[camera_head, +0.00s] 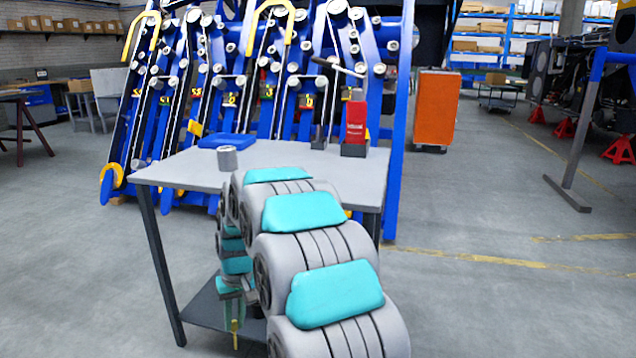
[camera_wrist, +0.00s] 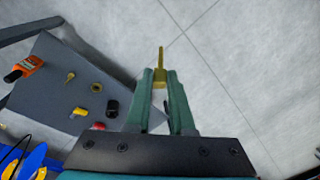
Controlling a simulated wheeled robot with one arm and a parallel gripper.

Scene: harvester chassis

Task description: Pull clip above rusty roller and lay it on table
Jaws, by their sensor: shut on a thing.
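My gripper (camera_head: 238,295) hangs beside the grey table (camera_head: 300,160), below its top, in the head view. In the wrist view my gripper (camera_wrist: 161,80) is shut on a thin brass-yellow clip (camera_wrist: 160,62), which sticks out past the green fingertips over bare floor. The clip also shows as a small yellow strip in the head view (camera_head: 235,335). My arm hides part of the table's front edge and lower shelf (camera_head: 205,310). I cannot make out which roller is the rusty one.
A blue tray (camera_head: 226,141), a grey cup (camera_head: 227,158) and a red item (camera_head: 355,122) in a dark holder stand on the table. Blue harvester frames (camera_head: 180,95) rise behind it. The wrist view shows an orange bottle (camera_wrist: 24,68) and small parts on a grey surface.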

